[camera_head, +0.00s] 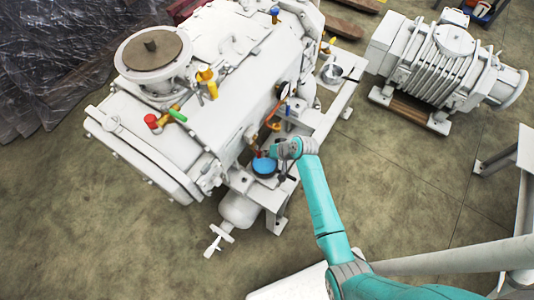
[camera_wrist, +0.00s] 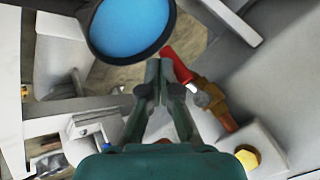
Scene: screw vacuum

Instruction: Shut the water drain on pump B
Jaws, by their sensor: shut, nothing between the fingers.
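A small brass valve (camera_wrist: 217,96) with a red lever (camera_wrist: 178,66) sits on the white machine's side in the wrist view. My gripper (camera_wrist: 158,66) is shut and empty, its fingertips just left of the red lever's end. I cannot tell whether they touch it. In the head view my gripper (camera_head: 270,152) is beside the lower right corner of the large white pump (camera_head: 180,120), close to the blue disc. No label shows that names this pump B or the valve as its drain.
A blue disc with a dark rim (camera_wrist: 130,22) is close to my fingertips; it also shows in the head view (camera_head: 264,167). A yellow bolt (camera_wrist: 247,158) is lower right. A ribbed white machine (camera_head: 440,65) stands right. Floor is clear at lower left.

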